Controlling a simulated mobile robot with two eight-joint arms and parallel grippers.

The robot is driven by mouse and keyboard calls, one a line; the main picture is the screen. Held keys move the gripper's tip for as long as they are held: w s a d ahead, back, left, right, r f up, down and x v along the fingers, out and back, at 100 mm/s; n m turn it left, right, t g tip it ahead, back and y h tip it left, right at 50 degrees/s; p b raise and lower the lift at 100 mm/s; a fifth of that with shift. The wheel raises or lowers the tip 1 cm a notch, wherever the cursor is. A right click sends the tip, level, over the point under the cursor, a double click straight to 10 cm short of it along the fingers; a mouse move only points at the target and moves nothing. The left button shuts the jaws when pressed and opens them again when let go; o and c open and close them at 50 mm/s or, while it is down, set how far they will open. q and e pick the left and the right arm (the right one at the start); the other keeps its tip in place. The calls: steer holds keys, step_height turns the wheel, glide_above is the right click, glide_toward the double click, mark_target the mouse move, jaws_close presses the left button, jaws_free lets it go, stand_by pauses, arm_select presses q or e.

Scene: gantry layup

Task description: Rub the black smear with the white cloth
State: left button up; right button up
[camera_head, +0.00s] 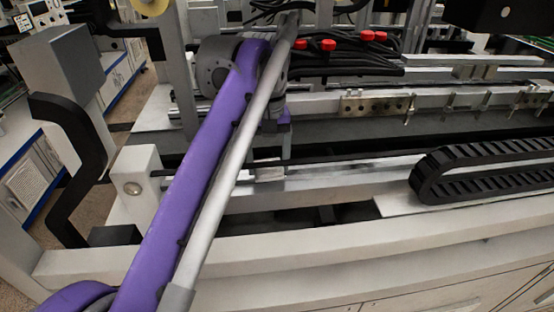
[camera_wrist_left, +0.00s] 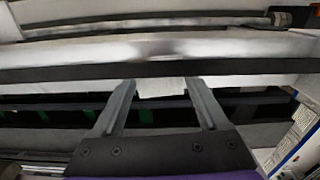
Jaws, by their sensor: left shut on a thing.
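My left gripper (camera_wrist_left: 158,86) shows in the left wrist view, its two grey fingers set apart and closed on the white cloth (camera_wrist_left: 160,90). Only a pale strip of the cloth shows between the fingertips, against a dark rail edge. The black smear (camera_wrist_left: 165,47) is a faint dark smudge on the pale rail, just beyond the fingertips; the cloth appears apart from it. In the head view my purple left arm reaches up over the gantry and hides most of the gripper. I cannot make out the smear there. My right gripper is in neither view.
A black cable chain (camera_head: 480,168) lies on the gantry at the right. Black cables with red caps (camera_head: 328,45) run behind the arm. A white front beam (camera_head: 330,250) crosses the near side. A bracket with holes (camera_head: 376,105) sits on the rear rail.

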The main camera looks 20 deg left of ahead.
arm_select(q)
steer(key=shift+s+a, duration=0.35)
steer(key=shift+a, duration=0.25)
steer(key=shift+s+a, duration=0.3)
steer(key=shift+a, duration=0.25)
